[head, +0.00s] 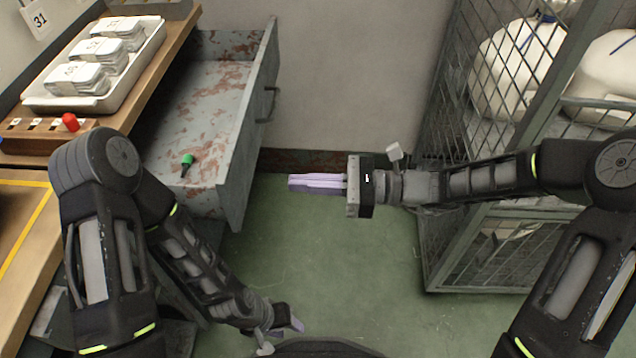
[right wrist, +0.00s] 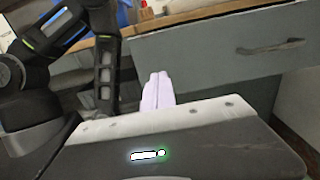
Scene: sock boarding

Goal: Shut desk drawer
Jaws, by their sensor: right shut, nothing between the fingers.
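The desk drawer (head: 246,130) is pulled open in the head view, a worn grey metal box with peeling paint. Its front panel faces right and carries a dark handle (head: 270,103). A green-handled item (head: 187,160) lies inside it. My right gripper (head: 290,183) is shut and empty, pointing left, right of the drawer front and apart from it. In the right wrist view its fingers (right wrist: 157,90) point toward the grey drawer front (right wrist: 210,60), with the handle (right wrist: 270,48) to the right. My left gripper (head: 297,325) is low near my base, partly hidden; its jaw state is unclear.
The desk top (head: 150,85) holds a white tray (head: 110,98) of stacked packs and a red knob (head: 70,122) on a wooden block. A wire mesh cage (head: 432,200) with white sacks (head: 515,70) stands at the right. Green floor (head: 350,260) between is clear.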

